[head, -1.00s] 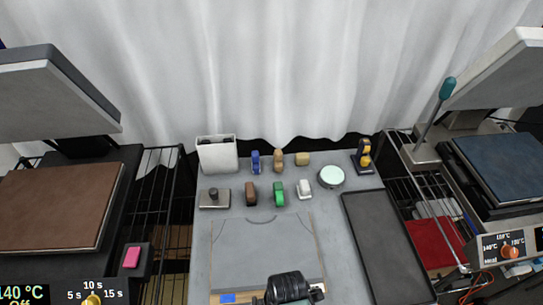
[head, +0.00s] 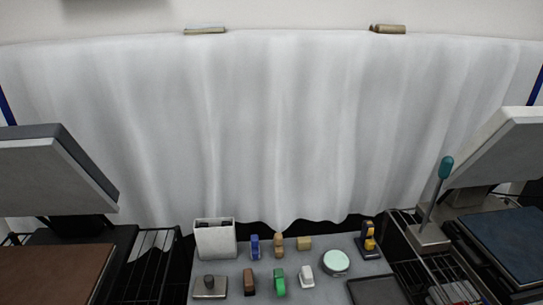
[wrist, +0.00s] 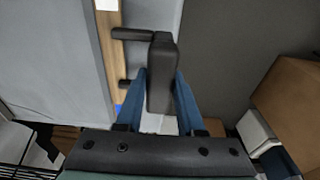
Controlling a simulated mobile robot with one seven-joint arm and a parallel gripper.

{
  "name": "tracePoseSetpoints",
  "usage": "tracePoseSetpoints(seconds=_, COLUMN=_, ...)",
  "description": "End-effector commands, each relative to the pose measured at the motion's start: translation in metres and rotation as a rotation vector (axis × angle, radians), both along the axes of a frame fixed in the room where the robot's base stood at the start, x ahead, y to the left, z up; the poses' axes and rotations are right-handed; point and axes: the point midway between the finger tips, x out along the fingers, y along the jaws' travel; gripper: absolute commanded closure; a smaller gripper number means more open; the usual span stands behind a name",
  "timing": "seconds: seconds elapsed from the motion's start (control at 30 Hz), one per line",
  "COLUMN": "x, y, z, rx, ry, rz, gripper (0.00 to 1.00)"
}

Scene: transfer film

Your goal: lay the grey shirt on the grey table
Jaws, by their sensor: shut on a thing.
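My gripper (wrist: 161,74) shows in the wrist view, its two blue fingers closed on either side of a dark handle (wrist: 162,55). Two short posts join the handle to a wooden strip (wrist: 107,50) with a small blue mark. A flat grey surface lies left of the strip; I cannot tell whether it is the shirt or the table. The grey table (head: 328,293) shows only its far part at the bottom of the head view. I cannot make out the grey shirt in either current view, and my gripper is outside the head view.
Small blue, brown, green (head: 279,282) and white blocks, a white bin (head: 215,239) and a round pale tin (head: 335,262) occupy the table's far part. A black tray (head: 372,291) lies at right. Presses flank the table. A cardboard box (wrist: 292,100) is right in the wrist view.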

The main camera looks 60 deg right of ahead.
Motion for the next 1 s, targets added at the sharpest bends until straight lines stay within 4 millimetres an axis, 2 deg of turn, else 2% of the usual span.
tracePoseSetpoints(seconds=1.0, x=0.001, y=-0.001, z=-0.015, rx=-0.002, ry=-0.003, rz=0.001, gripper=1.00)
